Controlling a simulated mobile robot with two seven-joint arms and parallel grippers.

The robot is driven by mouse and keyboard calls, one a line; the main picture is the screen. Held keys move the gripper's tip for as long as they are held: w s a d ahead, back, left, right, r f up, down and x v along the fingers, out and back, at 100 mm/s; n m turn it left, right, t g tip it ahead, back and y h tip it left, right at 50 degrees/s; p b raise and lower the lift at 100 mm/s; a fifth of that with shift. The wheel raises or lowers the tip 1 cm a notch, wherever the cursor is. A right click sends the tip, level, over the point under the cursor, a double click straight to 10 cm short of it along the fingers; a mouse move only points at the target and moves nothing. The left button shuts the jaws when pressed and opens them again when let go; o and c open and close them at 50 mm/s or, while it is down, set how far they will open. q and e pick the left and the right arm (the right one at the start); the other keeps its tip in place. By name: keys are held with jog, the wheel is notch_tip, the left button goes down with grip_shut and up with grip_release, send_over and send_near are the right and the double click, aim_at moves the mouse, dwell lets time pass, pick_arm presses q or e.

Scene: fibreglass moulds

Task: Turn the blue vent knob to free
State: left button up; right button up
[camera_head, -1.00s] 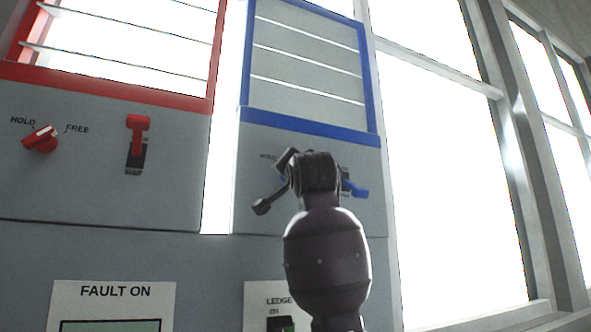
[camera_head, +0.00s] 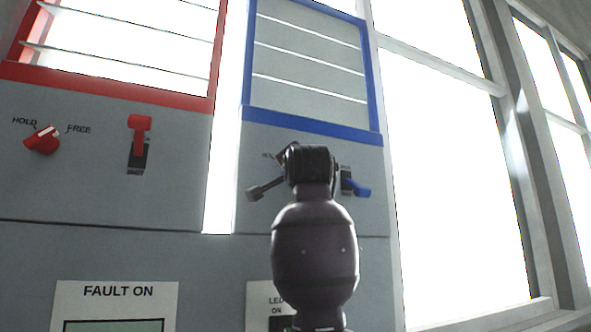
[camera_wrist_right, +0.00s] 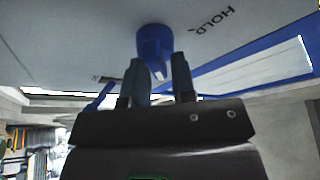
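The blue vent knob (camera_wrist_right: 153,42) is on the grey panel in the right wrist view, with the printed word HOLD beside it. My right gripper (camera_wrist_right: 161,68) is open, its two dark fingers just at the knob, with the knob's lower end between the fingertips. I cannot tell whether they touch it. In the head view my right gripper (camera_head: 285,172) is in front of the panel under the blue frame and hides the knob and most of its lettering. My left gripper is not in view.
A blue lever (camera_head: 357,187) sits close to the right of my gripper. To the left, a red knob (camera_head: 42,139) marked HOLD and FREE and a red lever (camera_head: 138,128) are on the neighbouring panel. Blue-framed shutter (camera_head: 310,125) above; windows to the right.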

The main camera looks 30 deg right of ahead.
jog(key=o, duration=0.3)
jog(key=shift+w+d, duration=0.1)
jog(key=shift+d, duration=0.05)
jog(key=shift+w+f, duration=0.15)
jog(key=shift+b+v, duration=1.3)
jog(key=shift+v, duration=4.15)
